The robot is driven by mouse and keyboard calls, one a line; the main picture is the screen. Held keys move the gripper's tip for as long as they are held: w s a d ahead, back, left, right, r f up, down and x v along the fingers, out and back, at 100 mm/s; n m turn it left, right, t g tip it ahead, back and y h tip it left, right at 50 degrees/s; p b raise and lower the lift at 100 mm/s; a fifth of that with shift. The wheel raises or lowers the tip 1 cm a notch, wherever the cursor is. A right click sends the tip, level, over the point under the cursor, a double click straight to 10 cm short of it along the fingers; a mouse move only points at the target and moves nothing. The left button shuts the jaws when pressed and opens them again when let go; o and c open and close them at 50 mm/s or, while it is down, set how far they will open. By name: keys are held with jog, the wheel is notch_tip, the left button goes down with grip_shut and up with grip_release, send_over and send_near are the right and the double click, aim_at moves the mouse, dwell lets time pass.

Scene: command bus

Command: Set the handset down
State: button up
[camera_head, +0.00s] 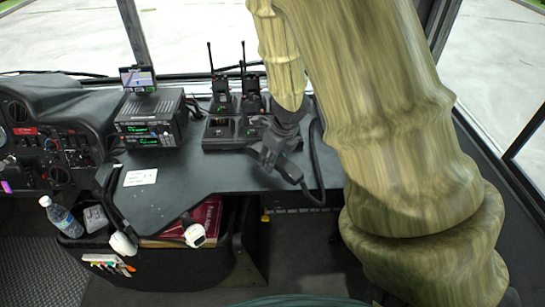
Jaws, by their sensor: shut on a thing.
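My gripper (270,155) is over the right part of the dark desk (225,172), in front of the radio charger. It is shut on a dark handset (290,171), which slants down to the right. A black cord (318,165) loops from the handset's lower end up along the right. The fingers cover part of the handset, and its outline is hard to separate from them. I cannot tell whether it touches the desk.
A charger (218,136) with several handheld radios (222,98) stands behind my gripper. A radio unit (148,121) with a small screen (138,78) stands left of it. A white card (140,177) lies on the clear desk. A bottle (61,217) stands lower left.

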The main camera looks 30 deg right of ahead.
jog(key=shift+w+d+f, duration=0.2)
jog(key=shift+w+d, duration=0.5)
jog(key=shift+w, duration=0.25)
jog(key=shift+f, duration=1.75)
jog(key=shift+r, duration=0.1)
jog(key=o, duration=1.1)
jog(key=p+v, duration=0.2)
jog(key=v, duration=1)
